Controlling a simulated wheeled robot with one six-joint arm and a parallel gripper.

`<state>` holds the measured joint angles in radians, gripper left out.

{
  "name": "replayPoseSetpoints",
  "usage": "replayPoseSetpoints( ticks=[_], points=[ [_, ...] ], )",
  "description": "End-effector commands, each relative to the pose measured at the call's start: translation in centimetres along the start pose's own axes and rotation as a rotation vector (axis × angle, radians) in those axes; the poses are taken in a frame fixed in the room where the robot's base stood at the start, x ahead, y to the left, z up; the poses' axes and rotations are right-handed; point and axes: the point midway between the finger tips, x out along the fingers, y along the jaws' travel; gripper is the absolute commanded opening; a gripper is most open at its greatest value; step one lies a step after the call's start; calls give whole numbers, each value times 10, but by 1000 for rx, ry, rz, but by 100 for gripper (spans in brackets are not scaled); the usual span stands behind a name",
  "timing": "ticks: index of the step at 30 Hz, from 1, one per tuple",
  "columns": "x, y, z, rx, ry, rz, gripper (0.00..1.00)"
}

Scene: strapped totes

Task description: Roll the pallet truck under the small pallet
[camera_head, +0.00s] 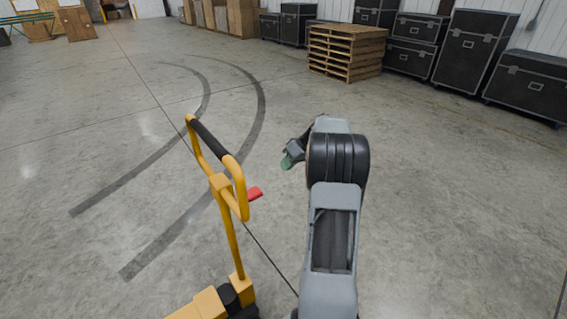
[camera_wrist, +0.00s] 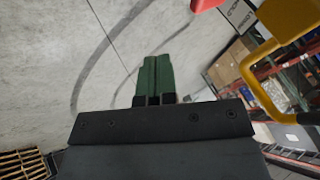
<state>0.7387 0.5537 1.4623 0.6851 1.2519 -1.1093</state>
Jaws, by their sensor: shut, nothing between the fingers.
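The yellow pallet truck (camera_head: 232,240) stands low and left of centre in the head view, its body cut off by the bottom edge. Its looped handle has a black grip (camera_head: 213,137) and a red lever (camera_head: 254,193). In the wrist view, part of the yellow handle (camera_wrist: 256,88) shows at the right and the red lever (camera_wrist: 204,4) at the top edge. My gripper (camera_head: 288,160) is right of the handle, apart from it. Its green fingers (camera_wrist: 154,76) are shut together and empty. No separate small pallet shows; a stack of wooden pallets (camera_head: 345,55) stands at the back.
Black cases (camera_head: 470,50) line the right wall. Cardboard boxes (camera_head: 222,15) stand at the back. Shelving (camera_wrist: 290,65) shows at the right of the wrist view. The concrete floor between the truck and the stack is clear, with dark curved tyre marks.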

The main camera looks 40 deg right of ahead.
Motion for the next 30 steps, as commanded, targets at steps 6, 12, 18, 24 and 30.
replayPoseSetpoints(
  ticks=[6, 12, 18, 24, 30],
  points=[
    [46, -4, -2, -5, -7, -7, 0],
    [75, -8, -2, -5, -5, -5, 0],
    [85, -28, -2, -4, -3, -3, 0],
    [90, -36, -1, -2, -2, -2, 0],
    [91, -37, 0, -1, -2, -2, 0]
  ],
)
